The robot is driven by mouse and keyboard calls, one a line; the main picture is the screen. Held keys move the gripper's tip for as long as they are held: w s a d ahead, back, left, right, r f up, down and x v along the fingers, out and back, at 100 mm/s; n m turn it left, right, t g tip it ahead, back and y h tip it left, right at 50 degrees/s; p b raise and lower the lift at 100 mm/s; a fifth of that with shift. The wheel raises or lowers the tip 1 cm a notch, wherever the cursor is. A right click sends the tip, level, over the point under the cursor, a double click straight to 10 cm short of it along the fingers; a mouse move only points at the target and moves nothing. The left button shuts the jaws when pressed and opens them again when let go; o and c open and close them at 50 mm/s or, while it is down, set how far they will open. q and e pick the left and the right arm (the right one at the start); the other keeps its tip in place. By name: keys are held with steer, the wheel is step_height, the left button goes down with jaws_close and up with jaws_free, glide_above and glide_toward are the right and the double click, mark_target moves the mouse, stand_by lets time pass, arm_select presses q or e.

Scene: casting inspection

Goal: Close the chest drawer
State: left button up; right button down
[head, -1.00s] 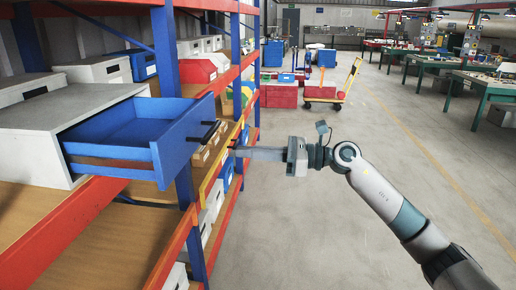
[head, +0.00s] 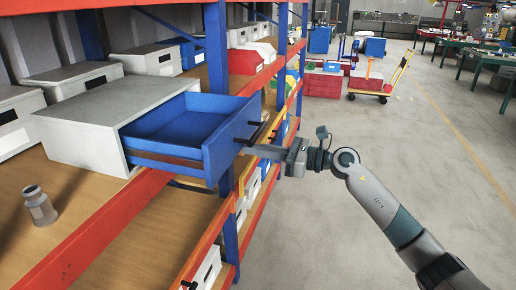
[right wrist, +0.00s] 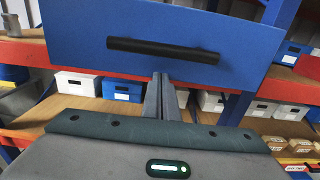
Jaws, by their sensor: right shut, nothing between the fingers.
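The blue chest drawer (head: 207,150) is pulled out of the light grey chest (head: 85,125) on the upper shelf. The drawer looks empty, and its front carries a black handle (head: 257,132). My right gripper (head: 250,143) is shut and empty, its fingertips at the drawer front just below the handle. In the right wrist view the closed fingers (right wrist: 160,85) point at the blue drawer front (right wrist: 240,40), under its black handle (right wrist: 163,50). I cannot tell whether the tips touch the front. My left gripper is not in view.
A grey bottle-shaped part (head: 39,206) stands on the shelf left of the chest. White boxes (head: 72,76) stand behind it. A blue rack post (head: 216,60) rises behind the drawer. The floor (head: 330,220) at right is clear; a trolley (head: 370,88) stands farther back.

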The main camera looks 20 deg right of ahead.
mark_target(186, 134)
steer(key=shift+a, duration=0.1)
steer(key=b+x, duration=0.5)
steer(key=x, duration=1.6)
steer(key=shift+w+b, duration=0.1)
steer(key=shift+b, duration=0.25)
steer(key=shift+r, duration=0.15)
steer(key=shift+r, duration=0.1)
